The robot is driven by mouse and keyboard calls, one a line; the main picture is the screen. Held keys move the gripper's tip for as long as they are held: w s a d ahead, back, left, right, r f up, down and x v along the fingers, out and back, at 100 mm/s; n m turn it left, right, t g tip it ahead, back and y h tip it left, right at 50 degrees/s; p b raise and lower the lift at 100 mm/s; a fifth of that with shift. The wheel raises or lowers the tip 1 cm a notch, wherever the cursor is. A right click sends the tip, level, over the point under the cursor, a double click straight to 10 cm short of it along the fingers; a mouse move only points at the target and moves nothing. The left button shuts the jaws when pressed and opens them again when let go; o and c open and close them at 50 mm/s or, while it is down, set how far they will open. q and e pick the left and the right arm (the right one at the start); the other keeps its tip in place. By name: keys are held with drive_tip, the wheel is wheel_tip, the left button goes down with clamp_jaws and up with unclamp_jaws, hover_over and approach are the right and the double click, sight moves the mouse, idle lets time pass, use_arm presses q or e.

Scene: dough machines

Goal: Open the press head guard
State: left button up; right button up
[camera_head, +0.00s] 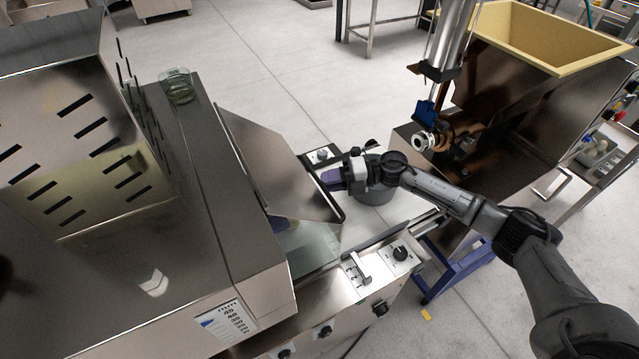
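The press head guard (275,165) is a tilted metal panel on the right side of the large steel machine (190,230), above a white belt. Its free edge slopes down to the right and has a dark bar along it. My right gripper (332,179) comes in from the right, close beside this edge in the picture. I cannot tell whether it touches the guard. Its fingertips are small and partly lost against the edge, so their opening is unclear. My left gripper is not in view.
A steel machine with a cream hopper (545,38) stands at the back right. A control knob panel (400,254) sits on the machine's front rail, below my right arm. A glass container (177,86) stands on the machine's top. Open floor lies behind.

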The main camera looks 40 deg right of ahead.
drive_tip(key=shift+x, duration=1.4)
clamp_jaws()
